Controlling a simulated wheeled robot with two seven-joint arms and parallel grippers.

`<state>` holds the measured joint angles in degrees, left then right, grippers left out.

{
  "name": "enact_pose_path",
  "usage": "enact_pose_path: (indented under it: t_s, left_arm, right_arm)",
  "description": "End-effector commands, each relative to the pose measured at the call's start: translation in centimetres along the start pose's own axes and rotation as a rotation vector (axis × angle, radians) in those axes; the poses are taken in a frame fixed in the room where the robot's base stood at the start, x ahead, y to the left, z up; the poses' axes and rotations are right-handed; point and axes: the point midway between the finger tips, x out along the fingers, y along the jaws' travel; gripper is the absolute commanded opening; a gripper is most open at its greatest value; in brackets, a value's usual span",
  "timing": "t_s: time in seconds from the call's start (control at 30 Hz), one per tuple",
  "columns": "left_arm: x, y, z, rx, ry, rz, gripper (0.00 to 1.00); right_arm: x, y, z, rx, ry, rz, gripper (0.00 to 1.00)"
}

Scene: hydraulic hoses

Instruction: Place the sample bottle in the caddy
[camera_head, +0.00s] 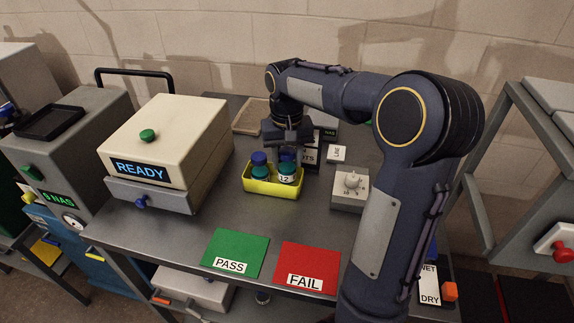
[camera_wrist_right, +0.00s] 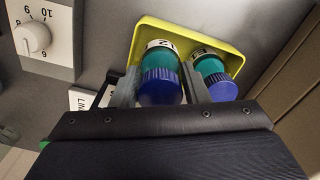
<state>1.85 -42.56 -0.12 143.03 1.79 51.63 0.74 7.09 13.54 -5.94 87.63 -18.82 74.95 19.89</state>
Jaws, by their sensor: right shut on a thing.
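The yellow caddy (camera_head: 270,188) stands on the grey bench, and its rim also shows in the right wrist view (camera_wrist_right: 182,28). My right gripper (camera_head: 288,153) points down over the caddy's right part. It is shut on a teal sample bottle (camera_head: 287,174) with a blue cap and a white label reading 12. This bottle (camera_wrist_right: 160,75) sits between the two fingers and appears upright within the caddy. Whether its base touches the caddy floor is hidden. A second teal bottle (camera_head: 260,168) with a blue cap stands beside it in the caddy's left part. My left gripper is not in view.
A cream tester (camera_head: 165,140) reading READY stands left of the caddy. A grey dial box (camera_head: 350,188) stands close on the right. Green PASS (camera_head: 236,252) and red FAIL (camera_head: 307,266) mats lie in front. The bench between caddy and mats is clear.

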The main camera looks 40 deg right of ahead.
Motion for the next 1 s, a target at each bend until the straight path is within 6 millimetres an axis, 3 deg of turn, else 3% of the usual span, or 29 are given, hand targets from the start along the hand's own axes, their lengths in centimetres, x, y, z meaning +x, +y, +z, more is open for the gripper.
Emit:
enact_pose_path:
  t_s: [0.17,0.57,0.6,0.73,1.0]
  left_arm:
    - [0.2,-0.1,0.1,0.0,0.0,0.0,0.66]
    - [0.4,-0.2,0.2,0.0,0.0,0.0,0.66]
    - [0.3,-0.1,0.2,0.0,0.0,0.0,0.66]
    - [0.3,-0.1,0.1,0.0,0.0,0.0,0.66]
    - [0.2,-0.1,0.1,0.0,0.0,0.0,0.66]
  right_arm:
    - [2.4,0.0,0.2,0.0,-0.003,0.001,0.19]
    - [3.0,0.0,0.2,-0.001,-0.002,0.001,0.19]
    - [2.9,0.0,0.2,-0.001,-0.002,0.0,0.44]
    - [2.9,0.0,0.2,-0.001,-0.002,0.0,0.61]
    - [2.7,0.0,0.2,-0.001,-0.002,0.0,0.63]
